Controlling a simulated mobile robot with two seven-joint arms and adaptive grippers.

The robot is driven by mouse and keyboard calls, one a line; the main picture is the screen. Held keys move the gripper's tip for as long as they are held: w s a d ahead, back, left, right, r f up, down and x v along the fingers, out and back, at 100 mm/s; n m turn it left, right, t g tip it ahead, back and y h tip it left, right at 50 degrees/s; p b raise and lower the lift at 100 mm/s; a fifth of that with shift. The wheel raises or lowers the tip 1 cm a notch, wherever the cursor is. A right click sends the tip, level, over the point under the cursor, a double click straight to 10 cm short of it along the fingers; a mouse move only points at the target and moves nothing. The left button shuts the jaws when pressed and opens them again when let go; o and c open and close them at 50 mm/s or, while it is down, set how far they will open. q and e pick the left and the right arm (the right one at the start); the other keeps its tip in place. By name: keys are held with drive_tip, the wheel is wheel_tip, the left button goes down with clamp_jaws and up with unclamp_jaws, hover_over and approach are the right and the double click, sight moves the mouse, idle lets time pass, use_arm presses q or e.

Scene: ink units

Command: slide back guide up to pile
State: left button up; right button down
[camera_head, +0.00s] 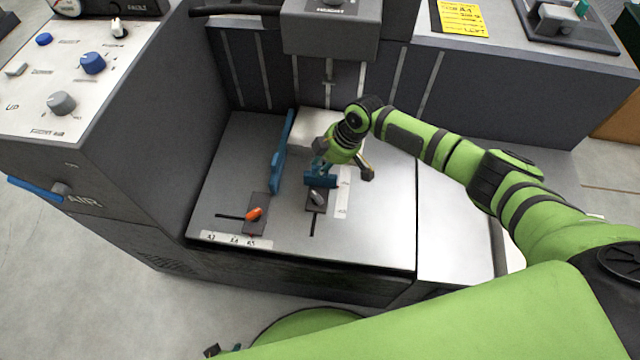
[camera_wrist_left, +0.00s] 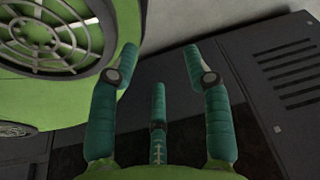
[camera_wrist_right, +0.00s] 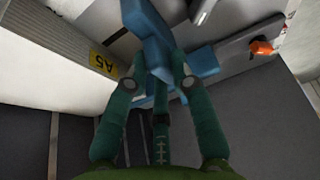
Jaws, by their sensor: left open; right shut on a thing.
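The back guide (camera_head: 320,181) is a small blue piece on the grey feed table, in front of the white paper pile (camera_head: 303,143). My right gripper (camera_head: 325,166) is shut on the back guide from above; in the right wrist view its fingers (camera_wrist_right: 158,64) close around the blue guide (camera_wrist_right: 150,32). The pile (camera_wrist_right: 60,58), with a yellow A5 label, stands beside the guide there. My gripper hides part of the pile and the gap, so I cannot tell whether guide and pile touch. My left gripper (camera_wrist_left: 160,54) is open and empty, low by the machine's dark lower panel.
A tall blue side guide (camera_head: 281,157) stands along the pile's left. An orange lever (camera_head: 254,214) sits by its slot, and a grey lever (camera_head: 318,198) sits just in front of the back guide. A control panel (camera_head: 75,80) rises at left.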

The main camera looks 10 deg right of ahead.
drive_tip(key=w+b, duration=0.1)
drive_tip(key=w+d+b, duration=0.1)
drive_tip(key=w+b, duration=0.1)
drive_tip(key=shift+w+d+f, duration=0.25)
drive_tip(key=w+b, duration=0.1)
drive_tip(key=w+d+b, duration=0.1)
drive_tip(key=b, duration=0.1)
drive_tip(key=shift+w, duration=0.2)
drive_tip(key=shift+w+d+r+b, duration=0.15)
drive_tip(key=shift+w+d+b, duration=0.15)
drive_tip(key=shift+w+b, duration=0.4)
use_arm(q)
drive_tip(key=w+d, duration=0.2)
drive_tip(key=w, duration=0.5)
drive_tip(key=shift+w+f, duration=0.15)
use_arm(e)
drive_tip(key=shift+w+d+r, duration=0.1)
drive_tip(key=shift+w+r, duration=0.1)
drive_tip(key=shift+w+d, duration=0.1)
drive_tip(key=c, duration=1)
unclamp_jaws()
drive_tip(key=shift+c, duration=0.2)
drive_tip(key=shift+f, duration=0.1)
